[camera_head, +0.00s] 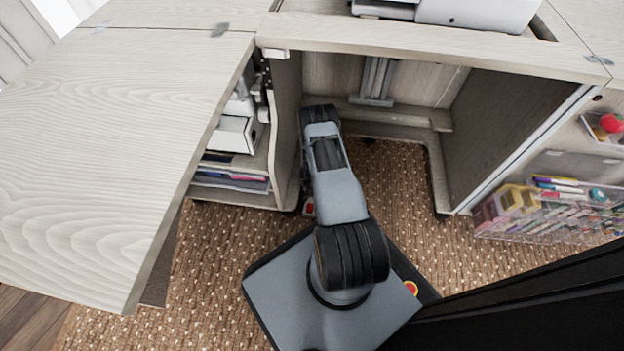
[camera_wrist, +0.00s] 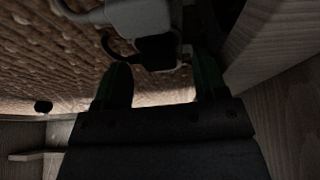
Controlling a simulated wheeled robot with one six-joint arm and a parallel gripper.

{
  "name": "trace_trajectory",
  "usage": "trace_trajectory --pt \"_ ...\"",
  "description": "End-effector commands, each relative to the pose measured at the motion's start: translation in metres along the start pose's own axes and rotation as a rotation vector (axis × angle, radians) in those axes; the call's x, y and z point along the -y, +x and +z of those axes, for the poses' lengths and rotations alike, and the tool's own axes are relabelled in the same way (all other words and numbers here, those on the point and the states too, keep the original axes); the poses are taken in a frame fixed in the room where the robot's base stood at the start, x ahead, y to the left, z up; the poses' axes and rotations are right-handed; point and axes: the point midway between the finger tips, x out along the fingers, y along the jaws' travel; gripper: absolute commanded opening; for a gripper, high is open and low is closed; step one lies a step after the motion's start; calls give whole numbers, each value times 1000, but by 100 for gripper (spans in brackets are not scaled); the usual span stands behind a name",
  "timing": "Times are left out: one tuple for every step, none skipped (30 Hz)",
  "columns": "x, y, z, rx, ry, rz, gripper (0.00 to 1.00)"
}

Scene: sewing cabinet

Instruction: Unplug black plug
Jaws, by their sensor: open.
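The black plug (camera_wrist: 158,50) is in the upper middle of the wrist view, dark against a white socket block (camera_wrist: 140,14) that it appears seated in. My gripper (camera_wrist: 160,74) is open, with one finger on each side of the space just in front of the plug. The fingertips point towards the plug; whether they touch it cannot be told in this dim picture. In the head view my arm reaches into the cabinet's knee space, and the plug and gripper tips are hidden there.
The cabinet side panel (camera_head: 287,130) stands close left of my arm, with shelves (camera_head: 230,180) beyond it. A wooden panel (camera_wrist: 270,45) is close on the right in the wrist view. A clear bin of pens (camera_head: 550,212) hangs at right. Carpet (camera_head: 400,185) lies below.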

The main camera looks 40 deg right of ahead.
Motion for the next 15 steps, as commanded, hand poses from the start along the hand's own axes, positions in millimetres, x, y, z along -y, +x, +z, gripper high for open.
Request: trace_trajectory --pt "-1 6 1 0 1 0 66" --pt "-1 8 1 -1 2 0 66" --pt "-2 9 1 -1 2 1 66" --pt "-2 10 1 -1 3 1 66" --pt "-2 10 1 -1 3 1 66" --pt "-2 11 1 -1 3 1 66" --pt "-2 11 1 0 4 1 66" --pt "-3 12 1 0 4 1 66" --pt "-3 12 1 0 4 1 66" --pt "-3 12 1 0 4 1 66" --pt "-3 11 1 0 4 1 66" --pt "-3 11 0 0 4 1 66" --pt "-3 11 0 0 4 1 66" --pt "-3 11 0 0 4 1 66" --pt "-3 11 0 0 4 1 66"
